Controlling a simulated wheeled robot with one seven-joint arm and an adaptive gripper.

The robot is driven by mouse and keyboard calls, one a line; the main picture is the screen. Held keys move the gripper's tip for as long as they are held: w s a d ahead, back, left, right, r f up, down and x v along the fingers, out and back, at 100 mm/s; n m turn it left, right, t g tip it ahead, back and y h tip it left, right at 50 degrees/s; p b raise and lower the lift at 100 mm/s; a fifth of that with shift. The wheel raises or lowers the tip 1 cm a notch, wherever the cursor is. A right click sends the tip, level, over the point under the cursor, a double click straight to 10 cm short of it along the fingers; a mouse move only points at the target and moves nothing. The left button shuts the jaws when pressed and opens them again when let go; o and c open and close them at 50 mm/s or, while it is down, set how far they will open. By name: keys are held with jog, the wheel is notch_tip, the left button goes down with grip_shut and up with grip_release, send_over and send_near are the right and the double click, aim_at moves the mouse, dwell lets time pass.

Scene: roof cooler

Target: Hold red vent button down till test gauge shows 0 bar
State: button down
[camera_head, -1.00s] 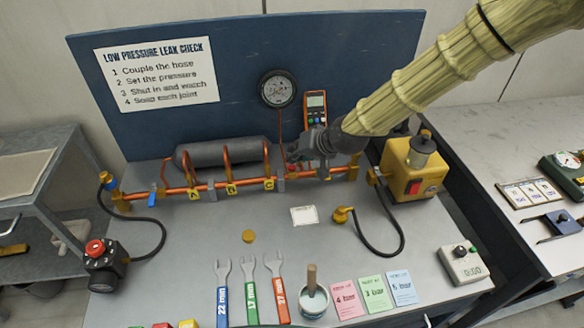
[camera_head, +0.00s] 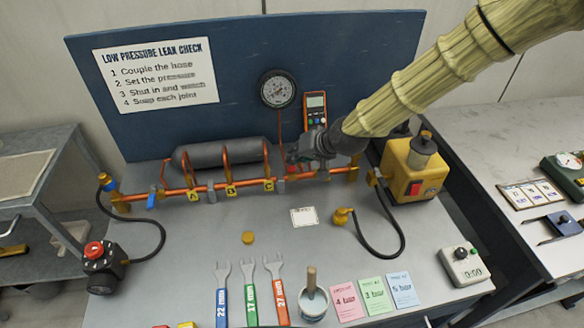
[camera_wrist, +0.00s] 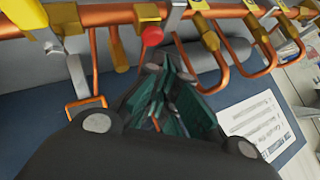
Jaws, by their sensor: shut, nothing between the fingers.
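The red vent button (camera_wrist: 152,35) shows in the wrist view on the copper pipe line, just beyond my fingertips. My gripper (camera_wrist: 168,66) is shut and empty, its tips close to the button; I cannot tell whether they touch it. In the head view my gripper (camera_head: 294,157) is at the right part of the pipe line, with a small red spot of the button (camera_head: 292,169) just below it. The round test gauge (camera_head: 277,89) hangs on the blue board above; its needle is too small to read.
A grey cylinder (camera_head: 225,153) lies behind the copper pipes (camera_head: 205,188). A yellow pump box (camera_head: 409,170) stands close to the right of my arm. Wrenches (camera_head: 248,290), a pot (camera_head: 313,301) and coloured cards (camera_head: 375,293) lie at the front. The middle of the bench is mostly clear.

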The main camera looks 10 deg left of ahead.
jog(key=shift+f, duration=0.1)
jog(key=shift+f, duration=0.3)
jog(key=shift+f+b, duration=0.3)
jog(key=shift+f, duration=0.25)
dwell(7.0)
